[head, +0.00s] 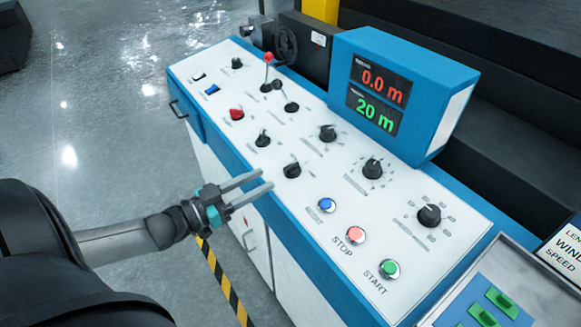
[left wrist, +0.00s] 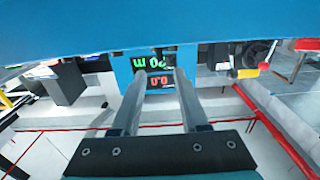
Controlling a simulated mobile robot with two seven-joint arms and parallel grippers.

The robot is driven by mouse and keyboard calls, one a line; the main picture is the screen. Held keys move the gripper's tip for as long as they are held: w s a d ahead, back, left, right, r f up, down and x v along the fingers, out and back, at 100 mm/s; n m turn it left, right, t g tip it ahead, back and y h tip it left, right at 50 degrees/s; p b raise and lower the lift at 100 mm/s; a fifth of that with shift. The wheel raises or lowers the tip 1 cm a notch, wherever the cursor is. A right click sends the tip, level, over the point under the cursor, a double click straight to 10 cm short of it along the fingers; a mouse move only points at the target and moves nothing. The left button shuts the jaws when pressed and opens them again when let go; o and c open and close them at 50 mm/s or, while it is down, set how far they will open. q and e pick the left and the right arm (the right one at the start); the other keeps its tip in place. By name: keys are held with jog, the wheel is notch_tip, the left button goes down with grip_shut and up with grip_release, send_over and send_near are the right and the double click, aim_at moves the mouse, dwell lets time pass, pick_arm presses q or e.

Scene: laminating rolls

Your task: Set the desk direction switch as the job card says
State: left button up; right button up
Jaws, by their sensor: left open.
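The white sloped control desk (head: 330,205) with blue edges carries several black knobs, a red knob (head: 236,114) and a red-tipped lever (head: 268,60). The labels beside them are too small to read, so I cannot tell which is the direction switch. A black pointer knob (head: 292,170) is closest to my left gripper. My left gripper (head: 267,180) is open and empty at the desk's front edge, its fingers pointing towards the desk. The fingers also show in the left wrist view (left wrist: 160,76). A white card (head: 566,250) at the right edge is cut off, showing "WIND" and "SPEED". My right gripper is out of view.
A blue display box (head: 405,85) reads 0.0 m and 20 m; it stands at the desk's back. Blue, red STOP (head: 356,235) and green START (head: 389,269) buttons sit front right. A panel with green pieces (head: 500,302) is at lower right.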

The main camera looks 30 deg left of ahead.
aim_at(284, 169)
pick_arm(q)
jog(key=b+x, duration=0.1)
jog(key=x, duration=0.8)
jog(key=shift+b, duration=0.35)
grip_shut()
